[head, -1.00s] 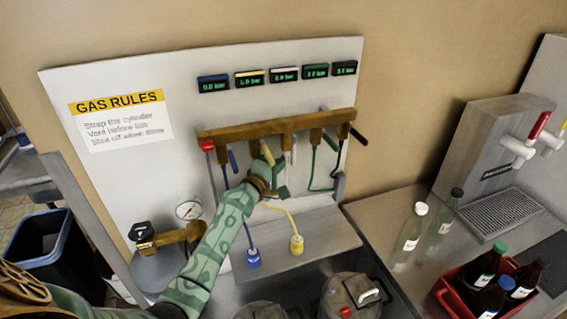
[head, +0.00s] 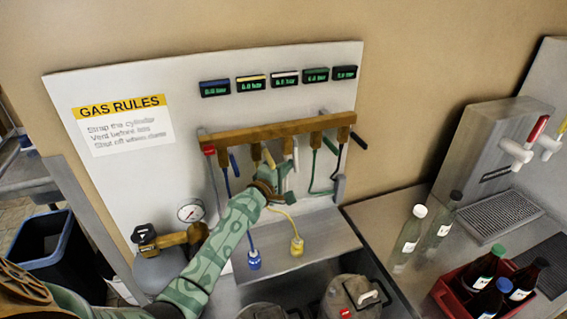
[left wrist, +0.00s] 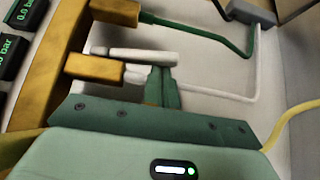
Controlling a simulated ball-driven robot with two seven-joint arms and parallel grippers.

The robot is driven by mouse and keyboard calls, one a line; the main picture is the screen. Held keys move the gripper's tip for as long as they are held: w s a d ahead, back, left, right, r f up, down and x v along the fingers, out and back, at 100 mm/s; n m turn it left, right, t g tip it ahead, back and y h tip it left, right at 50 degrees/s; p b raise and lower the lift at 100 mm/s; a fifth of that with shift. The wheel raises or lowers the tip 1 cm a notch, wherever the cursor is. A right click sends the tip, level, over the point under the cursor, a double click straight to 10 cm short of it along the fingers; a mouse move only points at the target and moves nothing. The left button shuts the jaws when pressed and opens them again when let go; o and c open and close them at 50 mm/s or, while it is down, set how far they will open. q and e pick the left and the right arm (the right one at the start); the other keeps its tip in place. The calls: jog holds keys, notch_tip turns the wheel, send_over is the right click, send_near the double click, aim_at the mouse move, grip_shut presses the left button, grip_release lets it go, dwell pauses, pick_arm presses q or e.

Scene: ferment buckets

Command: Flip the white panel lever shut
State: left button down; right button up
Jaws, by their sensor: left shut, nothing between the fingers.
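The white lever (head: 295,152) hangs at the middle valve of the brass manifold (head: 228,137) on the panel. In the left wrist view the white lever (left wrist: 142,56) lies beside a brass valve stub (left wrist: 95,68). My left gripper (head: 284,171) is just below the white lever in the head view. In the left wrist view its shut green fingertips (left wrist: 162,72) are right at the lever's free end. Nothing is between the fingers, and I cannot tell whether they touch the lever. My right gripper is not in view.
The yellow lever (head: 268,157) and blue lever (head: 233,163) are left of the white one. The green lever (head: 330,146) and black lever (head: 358,140) are right of it. A yellow hose (head: 291,222) hangs below my gripper. Bottles and a red crate (head: 452,299) stand far right.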

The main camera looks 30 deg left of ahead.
pick_arm(q)
jog(key=s+p, duration=0.1)
jog(key=s, duration=1.5)
jog(key=shift+s+a, duration=0.2)
jog(key=shift+a, duration=0.25)
